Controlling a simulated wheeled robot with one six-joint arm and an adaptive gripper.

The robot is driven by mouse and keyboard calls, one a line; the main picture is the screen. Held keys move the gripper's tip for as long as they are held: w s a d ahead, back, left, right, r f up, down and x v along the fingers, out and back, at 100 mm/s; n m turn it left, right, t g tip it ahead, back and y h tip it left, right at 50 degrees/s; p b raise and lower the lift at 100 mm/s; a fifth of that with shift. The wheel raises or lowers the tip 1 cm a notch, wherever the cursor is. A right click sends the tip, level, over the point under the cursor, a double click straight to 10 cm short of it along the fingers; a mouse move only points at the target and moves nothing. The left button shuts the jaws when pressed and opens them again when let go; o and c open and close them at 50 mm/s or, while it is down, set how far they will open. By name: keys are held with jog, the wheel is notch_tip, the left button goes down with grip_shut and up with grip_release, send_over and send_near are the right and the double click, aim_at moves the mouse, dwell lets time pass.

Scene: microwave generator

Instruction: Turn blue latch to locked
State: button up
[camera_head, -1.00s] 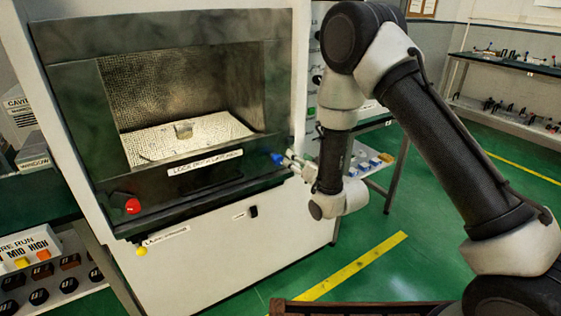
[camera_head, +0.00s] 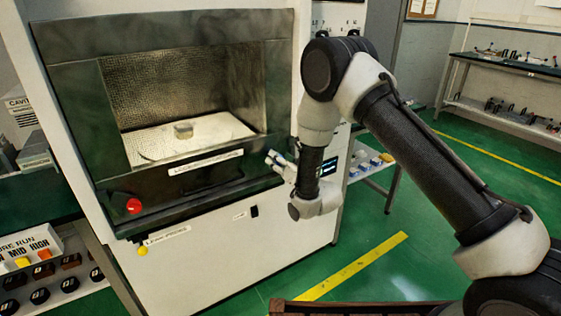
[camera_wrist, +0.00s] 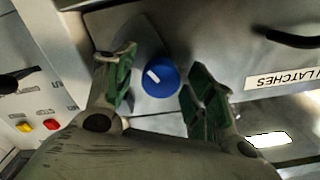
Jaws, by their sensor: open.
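The blue latch (camera_wrist: 160,77) is a round blue knob with a short white mark, set on the dark front panel of the microwave cabinet. The mark sits tilted on its face, in the upper left part. My gripper (camera_wrist: 161,82) is open, with one green-padded finger on each side of the knob. Gaps show between the pads and the knob in the wrist view. In the head view my gripper (camera_head: 279,163) is at the right end of the panel below the window, and its fingers hide the blue knob.
A label reading "LATCHES" (camera_wrist: 283,79) and a dark handle (camera_wrist: 292,38) are near the knob. A red knob (camera_head: 133,206) is at the panel's left end. Yellow and red buttons (camera_wrist: 50,124) show at the wrist view's left.

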jog(key=shift+c, duration=0.3)
jog(key=c, duration=1)
jog(key=n, duration=0.4)
jog(key=shift+n, duration=0.3)
jog(key=n, duration=0.4)
jog(key=shift+s+n, duration=0.1)
jog(key=shift+n, duration=0.2)
jog(key=n, duration=0.4)
jog(key=shift+a+n, duration=0.1)
jog(key=shift+n, duration=0.2)
jog(key=shift+f+n, duration=0.1)
jog(key=shift+n, duration=2)
